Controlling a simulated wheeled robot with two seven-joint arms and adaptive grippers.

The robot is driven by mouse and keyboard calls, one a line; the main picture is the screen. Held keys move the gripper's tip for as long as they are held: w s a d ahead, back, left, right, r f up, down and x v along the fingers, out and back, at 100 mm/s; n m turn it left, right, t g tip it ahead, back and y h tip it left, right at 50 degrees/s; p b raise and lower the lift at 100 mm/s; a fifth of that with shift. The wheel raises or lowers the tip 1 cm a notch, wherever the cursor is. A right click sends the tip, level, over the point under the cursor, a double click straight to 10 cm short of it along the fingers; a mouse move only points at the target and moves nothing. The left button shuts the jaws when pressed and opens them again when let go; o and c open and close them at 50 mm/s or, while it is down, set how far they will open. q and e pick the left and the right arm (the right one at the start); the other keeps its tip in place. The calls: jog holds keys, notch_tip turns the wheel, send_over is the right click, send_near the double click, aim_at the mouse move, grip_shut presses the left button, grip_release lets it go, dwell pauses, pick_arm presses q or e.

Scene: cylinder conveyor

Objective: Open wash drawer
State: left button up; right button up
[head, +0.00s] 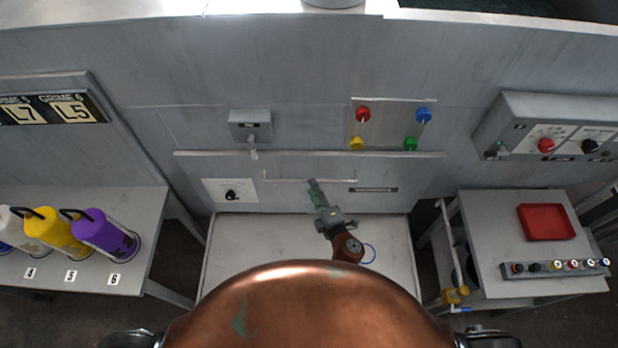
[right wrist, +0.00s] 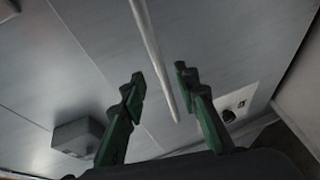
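The wash drawer front looks like the grey panel with a long thin horizontal handle bar (head: 285,181) below a ledge. My right gripper (head: 312,183) is at the middle of this bar in the head view and partly covers it. In the right wrist view, the green and black fingers of the right gripper (right wrist: 160,80) are apart. The handle bar (right wrist: 147,30) runs through the space between them, with its end showing beyond. I see no finger clearly touching the bar. My left gripper is not in view.
A white dial plate (head: 230,190) is left of the handle, and a grey lever box (head: 250,119) is above. A board with coloured knobs (head: 389,125) is above right. Below is a pale flat surface (head: 240,250). Bottles stand left; a table with a red tray (head: 547,222) stands right.

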jog(key=x, duration=0.4)
jog(key=shift+d+f, duration=0.1)
jog(key=shift+d, duration=0.1)
jog(key=shift+w+a, duration=0.1)
jog(key=shift+w, duration=0.3)
jog(key=shift+a, duration=0.1)
grip_shut()
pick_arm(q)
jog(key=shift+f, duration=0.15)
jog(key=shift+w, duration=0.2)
